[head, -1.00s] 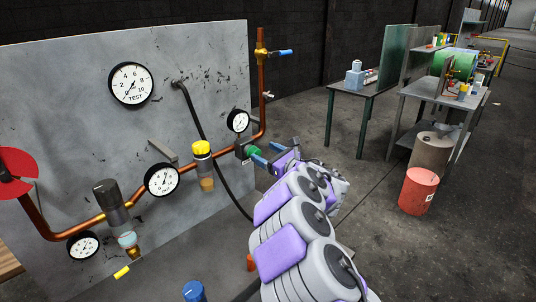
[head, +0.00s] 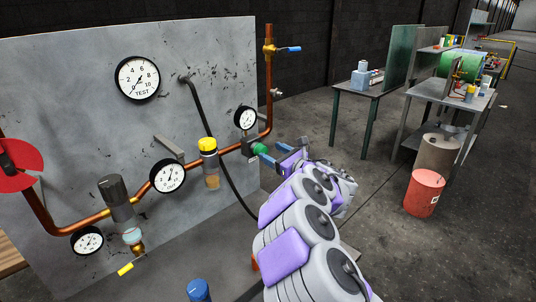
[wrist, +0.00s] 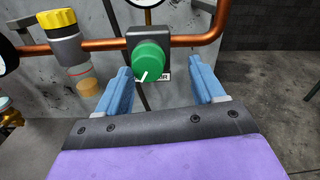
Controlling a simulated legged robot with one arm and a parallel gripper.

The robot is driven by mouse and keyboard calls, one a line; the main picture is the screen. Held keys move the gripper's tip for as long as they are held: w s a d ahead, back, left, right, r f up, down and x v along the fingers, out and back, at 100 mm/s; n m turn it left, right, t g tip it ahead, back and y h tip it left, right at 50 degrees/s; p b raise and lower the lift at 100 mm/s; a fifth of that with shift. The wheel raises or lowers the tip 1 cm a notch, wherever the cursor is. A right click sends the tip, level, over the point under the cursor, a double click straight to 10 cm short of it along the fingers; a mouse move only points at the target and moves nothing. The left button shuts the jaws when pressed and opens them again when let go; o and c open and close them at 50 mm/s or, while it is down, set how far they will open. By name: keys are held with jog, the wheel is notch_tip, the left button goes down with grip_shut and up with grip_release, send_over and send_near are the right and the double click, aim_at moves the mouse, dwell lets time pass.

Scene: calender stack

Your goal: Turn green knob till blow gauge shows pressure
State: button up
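The green knob (wrist: 150,62) sits on a dark square block on the copper pipe. Its white mark points down and left in the wrist view. It also shows in the head view (head: 260,149), partly hidden by my gripper. My gripper (wrist: 160,70) is open, its blue fingers apart on either side of the knob in the picture, with no clear contact. My gripper also shows in the head view (head: 282,148). A small gauge (head: 245,118) stands just above the knob; its label is too small to read. In the wrist view only this gauge's bottom edge (wrist: 147,3) shows.
A large TEST gauge (head: 138,78), an OUT gauge (head: 168,176) and another small gauge (head: 87,241) are on the grey panel (head: 60,100). A yellow-topped filter (head: 208,158) is left of the knob. A black hose (head: 228,178) hangs nearby.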

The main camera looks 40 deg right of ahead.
jog(key=s+d+b, duration=0.1)
jog(key=s+b, duration=0.3)
jog(key=s, duration=1.3)
jog(key=shift+d+f, duration=0.4)
jog(key=shift+f, duration=0.05)
dwell(0.8)
jog(key=shift+s, duration=0.15)
dwell(0.3)
jog(key=s+d+p, duration=0.1)
jog(key=s, duration=1.6)
jog(key=shift+s+d, duration=0.1)
